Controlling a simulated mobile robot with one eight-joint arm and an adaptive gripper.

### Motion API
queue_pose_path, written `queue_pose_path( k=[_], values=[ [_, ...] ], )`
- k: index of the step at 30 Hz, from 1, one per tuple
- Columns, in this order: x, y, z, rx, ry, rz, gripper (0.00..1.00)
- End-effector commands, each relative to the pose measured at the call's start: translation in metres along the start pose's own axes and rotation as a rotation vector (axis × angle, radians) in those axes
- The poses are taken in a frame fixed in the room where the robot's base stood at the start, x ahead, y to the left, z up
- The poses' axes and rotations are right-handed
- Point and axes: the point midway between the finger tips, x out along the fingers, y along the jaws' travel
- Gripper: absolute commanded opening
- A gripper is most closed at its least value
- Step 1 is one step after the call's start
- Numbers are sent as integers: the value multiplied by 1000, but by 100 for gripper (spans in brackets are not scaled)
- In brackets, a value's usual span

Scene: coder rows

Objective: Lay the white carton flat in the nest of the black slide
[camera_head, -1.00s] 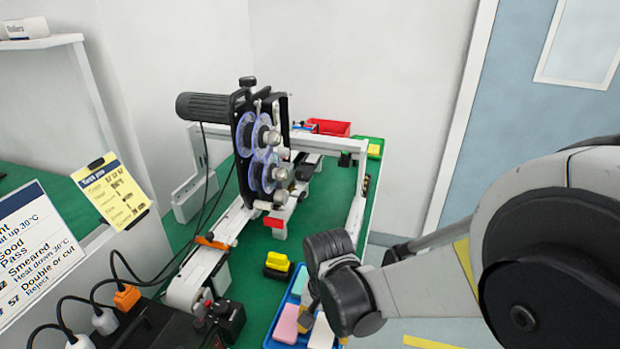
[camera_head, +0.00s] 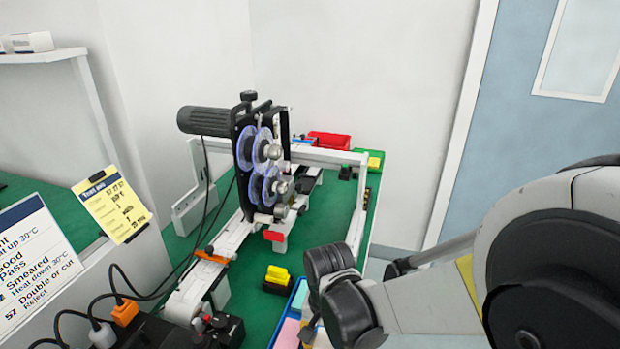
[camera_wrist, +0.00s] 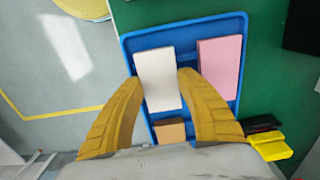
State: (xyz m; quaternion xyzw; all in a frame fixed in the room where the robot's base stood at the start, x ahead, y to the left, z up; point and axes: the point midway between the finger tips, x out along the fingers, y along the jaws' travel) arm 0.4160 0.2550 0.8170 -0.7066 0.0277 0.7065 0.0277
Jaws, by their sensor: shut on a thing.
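The white carton (camera_wrist: 158,75) is a plain white block over the blue tray (camera_wrist: 232,22) in the wrist view. My gripper (camera_wrist: 160,82) has its two yellow fingers on either side of the carton's lower half, shut on it. I cannot tell whether the carton is still touching the tray floor. In the head view, my wrist covers much of the blue tray (camera_head: 298,296) at the bottom. A black block (camera_wrist: 302,25) shows at the upper right of the wrist view; I cannot tell if it is the black slide. No nest is clearly visible.
A pink carton (camera_wrist: 219,66) and a tan one (camera_wrist: 170,132) share the tray. A yellow and black item (camera_head: 277,277) stands left of it. The reel machine (camera_head: 262,165) stands behind on the green bench, with a red bin (camera_head: 329,140) at the back.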

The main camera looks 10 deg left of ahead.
Motion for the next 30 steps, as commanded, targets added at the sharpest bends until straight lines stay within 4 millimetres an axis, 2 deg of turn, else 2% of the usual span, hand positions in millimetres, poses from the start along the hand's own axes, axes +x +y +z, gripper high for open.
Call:
queue_pose_path(
  k=[22, 30],
  values=[
    [-46, 0, 0, 0, 0, 0, 29],
    [-50, 0, 0, 0, 0, 0, 29]
  ],
)
